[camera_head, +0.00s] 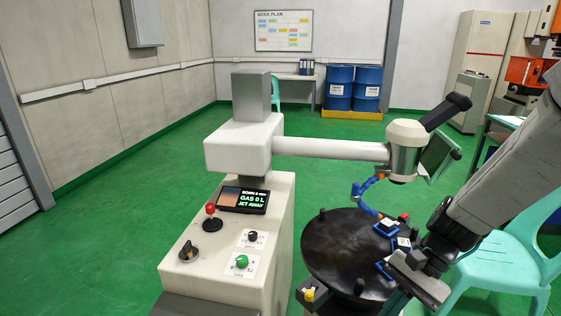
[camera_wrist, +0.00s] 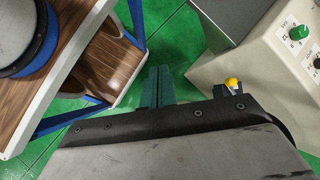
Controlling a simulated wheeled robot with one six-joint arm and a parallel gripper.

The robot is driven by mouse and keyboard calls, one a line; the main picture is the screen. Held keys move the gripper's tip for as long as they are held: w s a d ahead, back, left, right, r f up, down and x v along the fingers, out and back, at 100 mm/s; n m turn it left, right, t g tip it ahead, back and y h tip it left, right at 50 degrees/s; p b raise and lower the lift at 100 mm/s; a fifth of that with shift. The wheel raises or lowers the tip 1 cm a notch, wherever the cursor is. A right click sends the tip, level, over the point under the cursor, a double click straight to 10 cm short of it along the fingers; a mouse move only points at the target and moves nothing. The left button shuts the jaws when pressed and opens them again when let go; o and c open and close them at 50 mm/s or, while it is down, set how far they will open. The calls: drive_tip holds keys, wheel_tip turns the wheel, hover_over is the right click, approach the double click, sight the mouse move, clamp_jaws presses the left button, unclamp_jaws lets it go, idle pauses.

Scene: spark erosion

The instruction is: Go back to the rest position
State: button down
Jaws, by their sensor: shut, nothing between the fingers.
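My gripper (camera_wrist: 158,88) shows in the wrist view with its two dark fingers close together, shut and empty. It points down past the corner of the machine's cream cabinet, over the green floor. In the head view my arm reaches in from the right, and my gripper (camera_head: 420,278) is at the right front edge of the round black table (camera_head: 340,250). From this view I cannot tell whether it touches the table. Its fingertips are hard to make out there.
The spark erosion machine's cabinet (camera_head: 240,270) has knobs, a red-topped lever (camera_head: 211,208) and a display (camera_head: 243,199) reading "JET AWAY". A blue jointed hose (camera_head: 362,192) hangs by the head (camera_head: 405,145). Blue-marked small parts lie near my gripper. A mint chair (camera_head: 500,265) stands right. Floor left is clear.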

drive_tip(key=s+d+r+n+t+h, duration=0.2)
drive_tip(key=s+d+r+n+h, duration=0.1)
drive_tip(key=r, duration=0.5)
drive_tip(key=s+d+r+n+t+h, duration=0.2)
drive_tip(key=s+d+r+n+h, duration=0.1)
drive_tip(key=r, duration=0.5)
drive_tip(key=s+n+h, duration=0.1)
drive_tip(key=s+n, duration=0.1)
drive_tip(key=s, duration=0.1)
drive_tip(key=shift+s+r, duration=0.15)
drive_tip(key=shift+s, duration=0.1)
drive_tip(key=c, duration=2)
unclamp_jaws()
drive_tip(key=shift+s+r+n+t, duration=0.1)
drive_tip(key=shift+r+n+t, duration=0.2)
drive_tip(key=shift+t, duration=0.1)
drive_tip(key=o, duration=0.7)
drive_tip(key=shift+a+r, duration=0.1)
drive_tip(key=shift+a, duration=0.05)
drive_tip(key=shift+o, duration=0.2)
drive_tip(key=m+t+y, duration=0.4)
drive_tip(key=m+y, duration=1.3)
drive_tip(key=m, duration=0.4)
approach(309, 294)
drive_tip(key=w+a+f, duration=0.1)
drive_tip(key=w+a, duration=0.1)
drive_tip(key=x, duration=0.7)
drive_tip(key=shift+s+a+f, duration=0.1)
drive_tip(key=shift+s+a, duration=0.05)
drive_tip(key=shift+a, duration=0.25)
